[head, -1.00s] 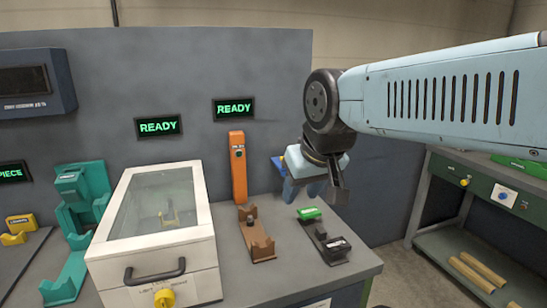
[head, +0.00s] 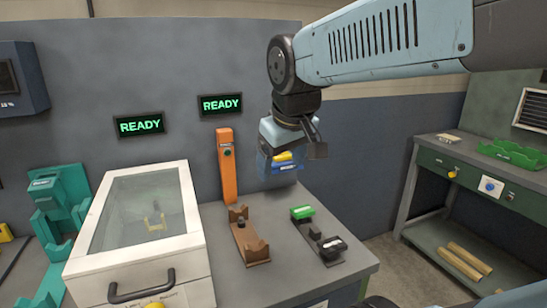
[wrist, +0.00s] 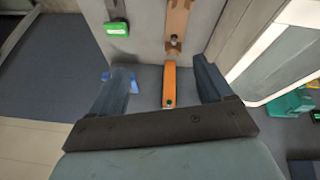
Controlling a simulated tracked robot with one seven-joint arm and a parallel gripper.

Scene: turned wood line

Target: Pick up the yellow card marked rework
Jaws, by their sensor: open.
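A small yellow piece (head: 283,156), possibly the card, shows on a blue holder (head: 286,168) at the back of the bench; I cannot read any marking on it. My gripper (head: 282,160) points down in front of or over it, and its fingers overlap the holder in the head view. In the wrist view my gripper (wrist: 163,85) is open, with nothing between its fingertips except the orange post seen beyond. Blue bits of the holder (wrist: 106,75) show beside the left finger there; the yellow piece is hidden in that view.
The orange post (head: 227,165) stands left of my gripper. In front are a brown cradle (head: 249,240) and a black cradle with a green block (head: 301,212). A white glass-lidded box (head: 184,250) stands left. A green bench (head: 428,152) is at right.

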